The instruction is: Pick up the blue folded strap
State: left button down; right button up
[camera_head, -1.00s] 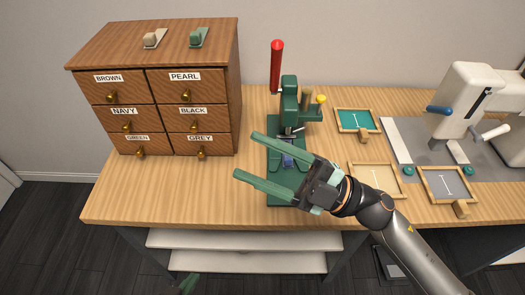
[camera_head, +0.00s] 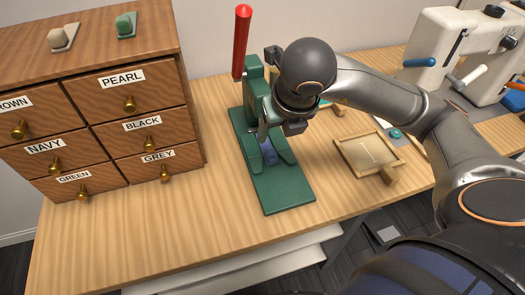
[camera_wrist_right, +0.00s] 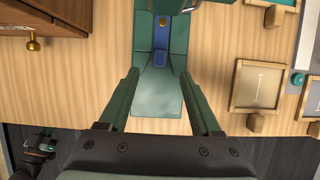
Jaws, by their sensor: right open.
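The blue folded strap (camera_head: 269,154) lies on the green press (camera_head: 291,192), at the foot of its column. It also shows in the right wrist view (camera_wrist_right: 158,60), upper middle. My right gripper (camera_wrist_right: 160,75) is open and empty, its two green fingers pointing towards the press, with the strap beyond and between the tips. In the head view my right wrist and arm hide part of the press and most of the gripper. A small dark and green shape, apparently my left gripper (camera_wrist_right: 42,142), shows low at the left edge of the wrist view; its jaws are unclear.
A wooden drawer cabinet (camera_head: 95,105) with labelled drawers stands left of the press. The press's red lever (camera_head: 241,42) rises behind. A framed tray (camera_head: 367,154) lies to the right, and a white machine (camera_head: 440,55) stands far right. The table's front left is bare.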

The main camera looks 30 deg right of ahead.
aim_at(270, 149)
jog(key=b+x, duration=0.1)
jog(key=x, duration=0.9)
jog(key=shift+w+f, duration=0.1)
grip_shut()
dwell(0.3)
